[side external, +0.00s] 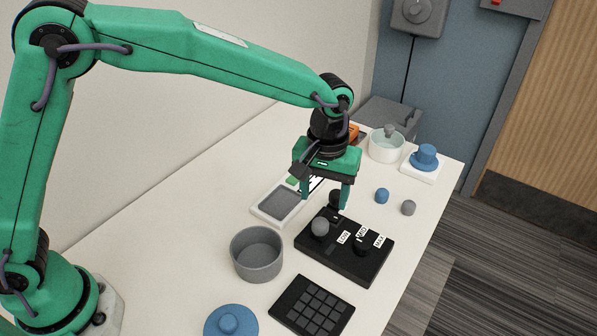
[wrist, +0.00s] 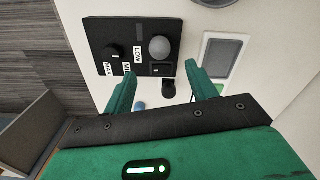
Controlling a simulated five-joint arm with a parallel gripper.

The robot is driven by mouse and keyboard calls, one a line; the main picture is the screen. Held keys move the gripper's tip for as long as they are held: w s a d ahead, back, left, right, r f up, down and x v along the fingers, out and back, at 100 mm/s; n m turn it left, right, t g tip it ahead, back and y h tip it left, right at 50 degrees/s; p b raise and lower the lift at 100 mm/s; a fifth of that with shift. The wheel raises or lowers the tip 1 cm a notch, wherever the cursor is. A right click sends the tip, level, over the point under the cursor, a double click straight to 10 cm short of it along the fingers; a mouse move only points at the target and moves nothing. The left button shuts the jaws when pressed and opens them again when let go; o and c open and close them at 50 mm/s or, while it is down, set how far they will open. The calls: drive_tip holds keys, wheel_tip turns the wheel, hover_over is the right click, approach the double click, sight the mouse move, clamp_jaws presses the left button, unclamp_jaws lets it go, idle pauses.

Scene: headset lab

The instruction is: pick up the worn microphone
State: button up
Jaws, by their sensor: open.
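A small black rounded piece (side external: 335,197), which may be the worn microphone, is at the back edge of a black control box (side external: 345,262). It also shows in the wrist view (wrist: 168,90). A grey ball (side external: 320,227) sits on the box in front of it, also in the wrist view (wrist: 160,48); I cannot tell whether it belongs to a microphone. My gripper (side external: 325,202) points down over the back of the box. In the wrist view its fingers are apart, one on each side of the black piece, with nothing held. Part of the black piece is hidden by a finger in the side view.
The box carries a dial (side external: 362,244) with labels. A blue ball (side external: 382,196) and grey ball (side external: 408,208) lie right. A white pot (side external: 386,150) stands behind.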

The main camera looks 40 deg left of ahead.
sight(321, 221)
drive_tip(key=shift+f, duration=1.3)
drive_tip(key=shift+f, duration=0.1)
drive_tip(key=shift+s+f, duration=0.15)
drive_tip(key=shift+f, duration=1.15)
drive_tip(key=shift+s+f, duration=0.1)
drive_tip(key=shift+f, duration=1.15)
drive_tip(key=c, duration=1.1)
